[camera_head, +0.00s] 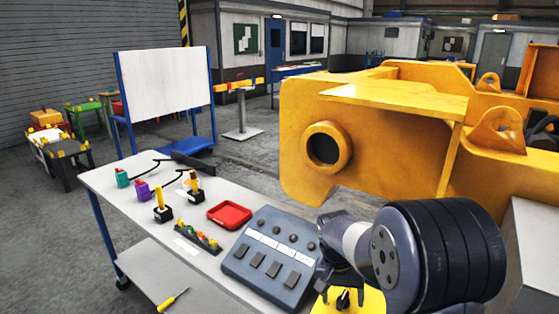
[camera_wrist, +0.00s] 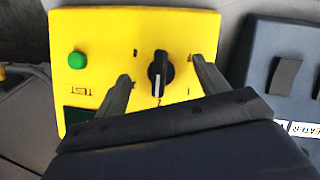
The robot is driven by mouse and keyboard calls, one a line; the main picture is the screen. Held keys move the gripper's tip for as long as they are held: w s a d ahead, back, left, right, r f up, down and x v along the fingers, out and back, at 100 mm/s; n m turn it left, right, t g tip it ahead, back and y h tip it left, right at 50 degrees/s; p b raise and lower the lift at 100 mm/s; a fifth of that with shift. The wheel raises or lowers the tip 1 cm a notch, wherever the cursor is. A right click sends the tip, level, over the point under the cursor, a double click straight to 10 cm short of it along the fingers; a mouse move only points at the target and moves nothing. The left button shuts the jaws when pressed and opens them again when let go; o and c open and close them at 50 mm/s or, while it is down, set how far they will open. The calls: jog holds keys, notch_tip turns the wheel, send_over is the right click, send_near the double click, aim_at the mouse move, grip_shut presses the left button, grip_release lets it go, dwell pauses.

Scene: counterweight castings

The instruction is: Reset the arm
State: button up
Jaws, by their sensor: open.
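My gripper (camera_wrist: 160,85) is open in the wrist view, over a yellow control box (camera_wrist: 105,40). The box's black rotary knob (camera_wrist: 160,72) shows between the two fingers; I cannot tell whether they touch it. A green button (camera_wrist: 76,60) with the word TEST below it is on the left of the box. A dark green panel (camera_wrist: 78,114) is partly hidden by the gripper. In the head view, my arm reaches down at the lower right and hides part of the yellow box (camera_head: 372,301); its knob (camera_head: 343,299) shows near the bottom edge.
A grey switch panel (camera_head: 268,262) lies beside the yellow box on the white table (camera_head: 150,226). A red tray (camera_head: 230,215), two joystick-like items (camera_head: 162,208) and a screwdriver (camera_head: 173,299) are farther left. A large yellow casting (camera_head: 390,140) stands behind the table.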

jog(key=m+b, duration=0.1)
jog(key=m, duration=0.1)
jog(key=m+t+y, duration=0.1)
jog(key=m+y+b, duration=0.1)
jog(key=m, duration=0.1)
jog(key=shift+s+d+f+m+b, duration=0.15)
jog(key=shift+d+f+m+b, duration=0.05)
jog(key=shift+d+m+b, duration=0.1)
jog(key=shift+r+m+t+y+b, duration=0.2)
jog(key=shift+m+t+y+b, duration=0.5)
jog(key=shift+m, duration=0.8)
jog(key=shift+s, duration=0.15)
